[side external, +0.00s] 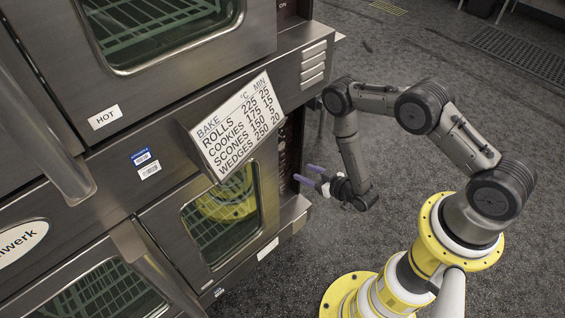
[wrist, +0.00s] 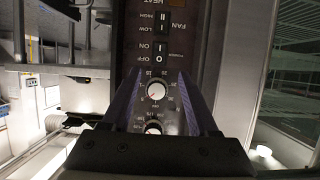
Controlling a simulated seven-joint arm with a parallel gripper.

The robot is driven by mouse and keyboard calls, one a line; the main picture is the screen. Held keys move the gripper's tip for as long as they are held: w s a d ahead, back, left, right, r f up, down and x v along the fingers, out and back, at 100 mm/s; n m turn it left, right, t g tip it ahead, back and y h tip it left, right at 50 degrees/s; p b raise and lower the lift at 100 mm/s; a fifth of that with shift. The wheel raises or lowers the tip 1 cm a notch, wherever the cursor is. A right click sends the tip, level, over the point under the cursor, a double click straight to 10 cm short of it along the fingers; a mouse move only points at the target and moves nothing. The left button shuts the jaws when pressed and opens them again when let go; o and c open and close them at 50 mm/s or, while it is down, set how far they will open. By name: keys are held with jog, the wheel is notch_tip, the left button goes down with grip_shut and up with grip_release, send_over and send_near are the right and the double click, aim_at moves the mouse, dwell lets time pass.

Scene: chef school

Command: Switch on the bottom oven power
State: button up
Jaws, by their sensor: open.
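The bottom oven (side external: 150,215) shows its glass doors and steel front in the side external view. Its dark control panel (side external: 291,152) runs down the right edge there, partly hidden by a card. In the wrist view the control panel (wrist: 190,45) appears upside down. The power switch (wrist: 162,53), marked ON and OFF, lies just beyond my fingertips. My gripper (wrist: 159,76) is open and empty, its purple fingers on either side of a white-ringed dial (wrist: 156,91). In the side view my gripper (side external: 303,172) points at the panel; contact cannot be told.
A fan switch (wrist: 164,23) marked HIGH and LOW is beyond the power switch. A second dial (wrist: 153,127) is nearer my palm. A bake-times card (side external: 240,125) juts out from the oven front.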

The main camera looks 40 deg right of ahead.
jog(key=x, duration=1.2)
jog(key=shift+w, duration=0.2)
jog(key=shift+f, duration=0.1)
grip_shut()
